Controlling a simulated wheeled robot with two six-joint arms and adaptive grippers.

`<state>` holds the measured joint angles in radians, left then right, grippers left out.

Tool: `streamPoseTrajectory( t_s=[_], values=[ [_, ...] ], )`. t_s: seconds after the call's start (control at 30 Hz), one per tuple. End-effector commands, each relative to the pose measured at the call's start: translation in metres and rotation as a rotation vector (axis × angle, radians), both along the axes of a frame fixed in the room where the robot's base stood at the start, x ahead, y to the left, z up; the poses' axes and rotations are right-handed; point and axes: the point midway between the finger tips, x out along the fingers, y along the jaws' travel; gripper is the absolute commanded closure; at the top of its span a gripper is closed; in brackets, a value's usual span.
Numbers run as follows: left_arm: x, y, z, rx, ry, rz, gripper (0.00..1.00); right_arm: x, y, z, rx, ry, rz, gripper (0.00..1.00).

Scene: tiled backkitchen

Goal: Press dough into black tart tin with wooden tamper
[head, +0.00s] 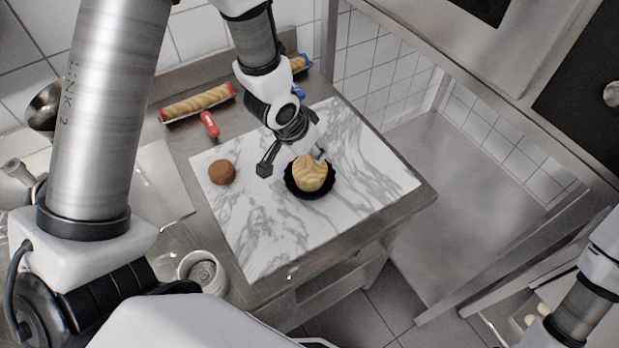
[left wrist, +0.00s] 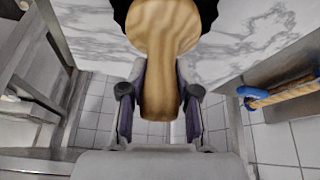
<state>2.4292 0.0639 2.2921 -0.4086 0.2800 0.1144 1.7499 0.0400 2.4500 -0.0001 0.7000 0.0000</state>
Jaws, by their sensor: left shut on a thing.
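The wooden tamper (head: 311,173) has pale, banded wood grain. Its wide end is over the black tart tin (head: 296,190), which lies on the marble slab. My left gripper (head: 302,157) is above the tin, shut on the tamper. In the left wrist view, the tamper (left wrist: 159,75) runs between the two fingers toward the black tin (left wrist: 207,13). The tamper covers the tin's middle, so I cannot see dough inside or tell whether the tamper touches it. A round brown lump (head: 222,172) sits on the slab to the left. My right gripper is out of view.
The marble slab (head: 255,235) lies on a steel table, with free room around the tin. A small white pot (head: 203,272) stands at the front left. A steel counter (head: 440,200) is at right.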

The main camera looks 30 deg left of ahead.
Motion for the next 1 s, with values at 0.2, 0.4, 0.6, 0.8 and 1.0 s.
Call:
streamPoseTrajectory(
  t_s=[0.2,0.4,0.6,0.8,1.0],
  values=[
    [0.000,0.000,-0.005,0.000,0.000,0.001,1.00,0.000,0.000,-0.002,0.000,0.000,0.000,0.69],
    [0.000,0.000,-0.005,0.000,0.000,0.001,1.00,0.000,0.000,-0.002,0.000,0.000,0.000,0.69],
    [0.000,0.000,-0.009,0.000,0.000,0.001,1.00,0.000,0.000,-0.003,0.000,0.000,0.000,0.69],
    [0.000,0.000,-0.010,0.000,0.000,0.000,1.00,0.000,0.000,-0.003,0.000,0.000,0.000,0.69],
    [0.000,0.000,-0.013,0.000,0.000,0.000,1.00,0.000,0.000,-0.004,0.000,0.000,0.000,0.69]
  ],
)
